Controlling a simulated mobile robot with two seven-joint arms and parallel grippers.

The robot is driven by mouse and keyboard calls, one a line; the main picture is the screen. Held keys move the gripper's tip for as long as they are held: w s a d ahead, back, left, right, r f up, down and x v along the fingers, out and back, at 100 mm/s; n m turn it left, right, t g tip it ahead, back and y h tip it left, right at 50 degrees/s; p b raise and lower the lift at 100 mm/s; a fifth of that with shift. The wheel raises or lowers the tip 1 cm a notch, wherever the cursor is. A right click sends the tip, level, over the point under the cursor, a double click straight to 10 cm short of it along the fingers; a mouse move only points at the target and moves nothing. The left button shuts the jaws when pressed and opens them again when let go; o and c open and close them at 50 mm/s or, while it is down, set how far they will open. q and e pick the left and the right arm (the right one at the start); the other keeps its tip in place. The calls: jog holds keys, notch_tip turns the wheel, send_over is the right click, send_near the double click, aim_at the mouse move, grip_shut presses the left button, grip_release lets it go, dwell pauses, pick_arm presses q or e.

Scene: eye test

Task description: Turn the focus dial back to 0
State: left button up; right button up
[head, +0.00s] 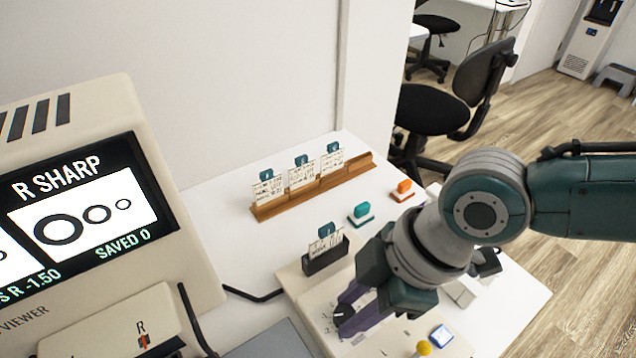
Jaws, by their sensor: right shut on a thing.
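My right gripper (352,312) reaches in from the right and points down at the beige control panel (312,304). Its purple fingers are shut on the focus dial (341,313), a dark knob on a pale marked face. The fingers hide most of the dial, and I cannot read its setting. The viewer's screen (85,215) at the left reads "R SHARP", "R -1.50" and "SAVED 0" above and below a picture of rings. My left gripper is not in view.
A black holder (325,262) with a card stands at the panel's back. A wooden rack (313,190) holds several cards behind it. Teal (361,213) and orange (403,190) stamp-like blocks stand to the right.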

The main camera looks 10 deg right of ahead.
grip_shut()
jog(key=shift+s+r+m+t+p, duration=0.2)
jog(key=shift+m+t+p, duration=0.1)
jog(key=shift+m+p, duration=0.7)
jog(key=m+p, duration=0.1)
jog(key=m+t+p, duration=0.1)
jog(key=m+p, duration=0.1)
jog(key=shift+s+a+h+p, duration=0.1)
jog(key=shift+a+h+p, duration=0.1)
jog(key=shift+h+p, duration=0.15)
jog(key=m+t+h+p, duration=0.1)
jog(key=m+p, duration=0.1)
jog(key=m, duration=0.1)
jog(key=shift+s+a+m, duration=0.1)
jog(key=shift+a+m, duration=0.05)
jog(key=shift+m, duration=0.25)
jog(key=shift+f+m+h+p, duration=0.15)
jog(key=shift+m+h+p, duration=0.3)
jog(key=shift+m, duration=0.65)
jog(key=shift+m+t+h, duration=0.3)
jog(key=shift+m+h, duration=0.1)
jog(key=shift+m, duration=0.8)
